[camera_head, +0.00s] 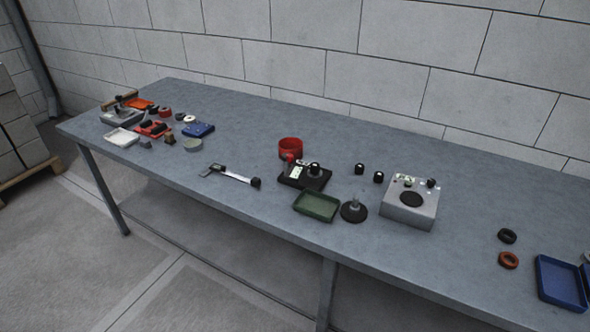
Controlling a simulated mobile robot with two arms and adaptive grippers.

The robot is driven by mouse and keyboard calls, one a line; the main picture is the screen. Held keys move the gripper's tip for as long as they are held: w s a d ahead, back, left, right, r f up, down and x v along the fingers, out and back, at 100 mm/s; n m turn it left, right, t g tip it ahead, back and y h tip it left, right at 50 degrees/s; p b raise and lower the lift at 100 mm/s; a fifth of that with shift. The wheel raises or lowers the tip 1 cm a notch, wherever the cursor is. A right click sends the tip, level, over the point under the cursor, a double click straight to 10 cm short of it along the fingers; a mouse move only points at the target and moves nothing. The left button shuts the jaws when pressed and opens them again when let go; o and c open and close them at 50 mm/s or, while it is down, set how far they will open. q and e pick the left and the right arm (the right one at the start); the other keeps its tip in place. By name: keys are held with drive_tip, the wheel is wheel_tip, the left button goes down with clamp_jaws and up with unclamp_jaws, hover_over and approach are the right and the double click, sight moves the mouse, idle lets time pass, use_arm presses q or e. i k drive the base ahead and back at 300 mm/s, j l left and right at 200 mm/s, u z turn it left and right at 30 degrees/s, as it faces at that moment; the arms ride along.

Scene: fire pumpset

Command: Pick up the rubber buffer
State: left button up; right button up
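No part is labelled, so I cannot tell for sure which one is the rubber buffer. A black round disc with an upright metal stud (354,212) stands on the table, right of the green tray. Two small black cylindrical pieces with light marks, a left one (360,168) and a right one (378,177), stand behind it. A black ring (507,236) lies farther right, with an orange-brown ring (508,260) in front of it. Neither of my grippers is in view.
The long grey table (450,200) stands by a block wall. A grey metal box (410,203), green tray (316,206), black tray with parts (292,181), red cup (289,149) and blue tray (561,283) stand on it. Several small parts crowd the left end.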

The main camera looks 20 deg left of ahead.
sight(315, 167)
drive_tip(key=i+l+u, duration=0.3)
drive_tip(key=u, duration=0.15)
drive_tip(key=i+l+u, duration=0.4)
drive_tip(key=i+l, duration=0.05)
